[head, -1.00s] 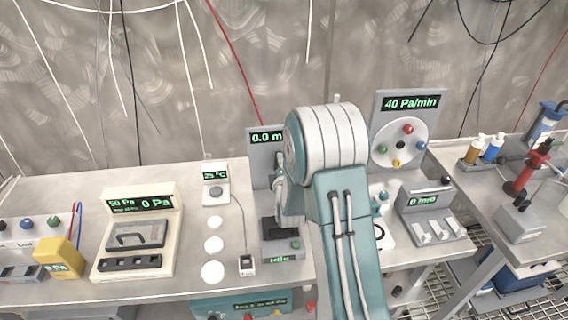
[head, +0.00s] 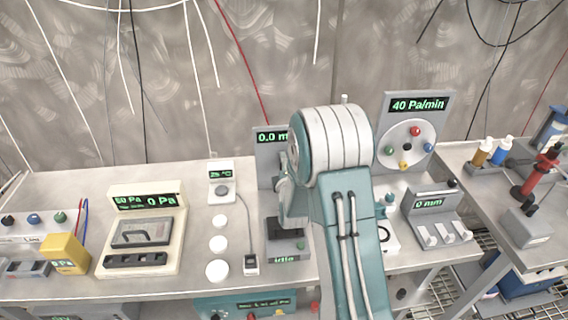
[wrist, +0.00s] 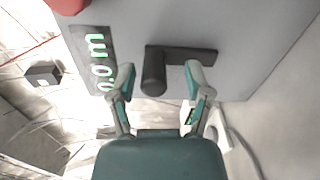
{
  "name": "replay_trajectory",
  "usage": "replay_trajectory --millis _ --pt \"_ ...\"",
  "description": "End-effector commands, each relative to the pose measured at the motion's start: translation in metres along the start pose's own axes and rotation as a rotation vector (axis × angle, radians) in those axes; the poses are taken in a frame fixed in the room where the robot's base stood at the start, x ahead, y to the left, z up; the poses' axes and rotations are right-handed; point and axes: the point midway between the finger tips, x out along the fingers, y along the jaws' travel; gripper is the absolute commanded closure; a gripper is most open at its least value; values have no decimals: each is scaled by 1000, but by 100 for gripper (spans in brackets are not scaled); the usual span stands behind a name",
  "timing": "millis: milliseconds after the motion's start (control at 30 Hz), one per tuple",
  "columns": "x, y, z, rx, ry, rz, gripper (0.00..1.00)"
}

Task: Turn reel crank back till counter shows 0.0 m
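The reel's grey panel carries a green counter (head: 271,137) that reads 0.0 m. The counter also shows in the wrist view (wrist: 97,62), turned on its side. The dark L-shaped reel crank (wrist: 182,55) stands out from the panel in the wrist view. Its round handle end lies between my two fingers in the picture. My gripper (wrist: 161,72) is open, with a clear gap on both sides of the handle; I see no contact. In the head view my arm hides the crank and most of the reel panel.
A dial panel (head: 415,105) reading 40 Pa/min stands to the right of my arm. A cream pressure box (head: 140,235) and a yellow block (head: 66,253) are at the left. A lever unit (head: 437,217) sits at the right of the bench. Cables hang along the back wall.

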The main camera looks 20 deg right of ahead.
Motion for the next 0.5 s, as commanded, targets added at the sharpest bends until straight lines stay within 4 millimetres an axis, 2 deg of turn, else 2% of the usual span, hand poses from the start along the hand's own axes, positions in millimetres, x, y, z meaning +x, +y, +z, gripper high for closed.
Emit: replay_trajectory --millis 267,367,500 --pt "-2 2 0 1 -1 6 35" --pt "-11 2 0 1 -1 5 35" --pt "-37 2 0 1 0 4 35"
